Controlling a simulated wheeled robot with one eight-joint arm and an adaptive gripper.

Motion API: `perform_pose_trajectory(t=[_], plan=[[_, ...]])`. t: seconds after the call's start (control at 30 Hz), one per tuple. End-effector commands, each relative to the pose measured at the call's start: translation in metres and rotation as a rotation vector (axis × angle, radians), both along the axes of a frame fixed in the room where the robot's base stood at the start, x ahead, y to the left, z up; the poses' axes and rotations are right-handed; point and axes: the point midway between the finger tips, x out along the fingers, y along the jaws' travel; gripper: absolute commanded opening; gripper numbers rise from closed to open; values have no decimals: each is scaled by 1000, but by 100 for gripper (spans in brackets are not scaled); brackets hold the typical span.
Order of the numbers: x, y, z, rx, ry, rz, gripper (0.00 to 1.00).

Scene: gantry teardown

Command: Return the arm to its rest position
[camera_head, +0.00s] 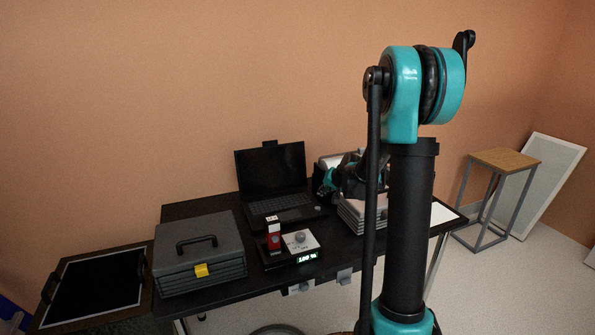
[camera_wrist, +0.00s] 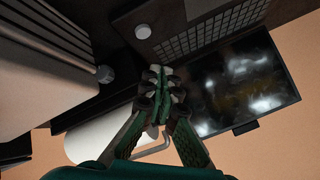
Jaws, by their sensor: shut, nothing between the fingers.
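My gripper (camera_wrist: 160,80) shows in the wrist view with its green and black fingers drawn together and nothing between them. In the head view my gripper (camera_head: 326,184) is small and partly hidden, just right of the laptop (camera_head: 270,165). It hangs above the dark desk (camera_head: 190,209), beside a stack of grey items (camera_head: 352,218). My upright arm column covers part of the view there, so the exact gap to the stack cannot be told. The laptop's screen (camera_wrist: 240,85) and keyboard (camera_wrist: 210,32) also show in the wrist view.
On the desk are a grey toolbox (camera_head: 200,260) with a yellow latch, a scale (camera_head: 302,241) with a lit display, and a red-and-white item (camera_head: 273,235). A black tray (camera_head: 95,285) is at left. A wooden-topped stool (camera_head: 505,158) and leaning panel (camera_head: 550,175) are at right.

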Motion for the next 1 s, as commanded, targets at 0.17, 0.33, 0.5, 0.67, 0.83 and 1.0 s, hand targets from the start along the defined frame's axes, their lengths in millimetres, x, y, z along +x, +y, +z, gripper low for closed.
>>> perform_pose_trajectory(t=[0.17,0.33,0.5,0.67,0.83,1.0], plan=[[-78,2,6,-93,53,54,0],[-157,1,2,-188,110,106,0],[-237,-6,-10,-283,168,154,0],[-306,-15,-28,-369,222,195,0],[-356,-24,-45,-431,263,221,0],[-376,-29,-53,-458,281,233,0]])
